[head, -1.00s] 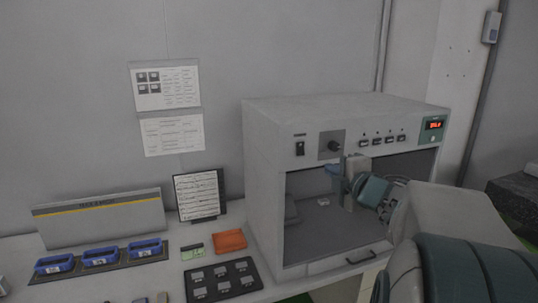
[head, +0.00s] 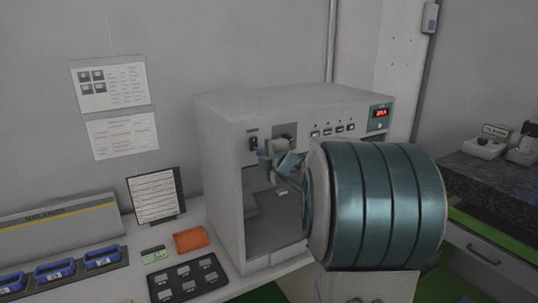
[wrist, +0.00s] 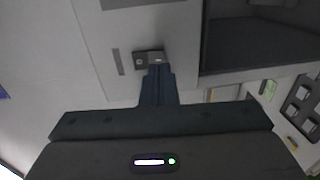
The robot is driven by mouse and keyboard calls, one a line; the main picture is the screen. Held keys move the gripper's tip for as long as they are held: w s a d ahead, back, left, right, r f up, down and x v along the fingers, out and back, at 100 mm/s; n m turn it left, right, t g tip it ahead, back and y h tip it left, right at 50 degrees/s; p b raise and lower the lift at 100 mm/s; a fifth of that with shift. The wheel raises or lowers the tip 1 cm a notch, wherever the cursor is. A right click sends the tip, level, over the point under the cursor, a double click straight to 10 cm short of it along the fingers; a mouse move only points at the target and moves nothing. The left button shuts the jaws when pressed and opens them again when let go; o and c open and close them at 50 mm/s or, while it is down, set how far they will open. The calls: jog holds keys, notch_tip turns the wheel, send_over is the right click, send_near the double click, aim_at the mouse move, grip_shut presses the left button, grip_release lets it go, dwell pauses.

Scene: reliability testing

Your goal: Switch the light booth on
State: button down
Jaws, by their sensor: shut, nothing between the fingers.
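The light booth (head: 225,175) is a pale box with an open, dim front cavity. Its front panel has a black rocker switch (head: 253,144) at the upper left, a dark knob on a grey plate, several small buttons (head: 332,130) and a lit red display (head: 380,112). My gripper (head: 263,153) is shut and empty, its tips right at the rocker switch. In the wrist view the shut fingers (wrist: 157,70) overlap the lower edge of the switch (wrist: 148,57); contact cannot be told. My arm hides the cavity's right part.
Blue holders (head: 54,270) are farther left. A dark stone-topped counter (head: 490,172) stands at the right.

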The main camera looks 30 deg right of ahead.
jog(key=shift+w+f, duration=0.1)
jog(key=shift+w, duration=1)
jog(key=shift+w+a+b, duration=0.1)
jog(key=shift+b, duration=0.6)
jog(key=shift+s+f, duration=0.2)
jog(key=s+f+b, duration=0.1)
jog(key=s+b, duration=0.2)
jog(key=s, duration=1)
jog(key=shift+s+d+f+b, duration=0.25)
jog(key=shift+b, duration=0.05)
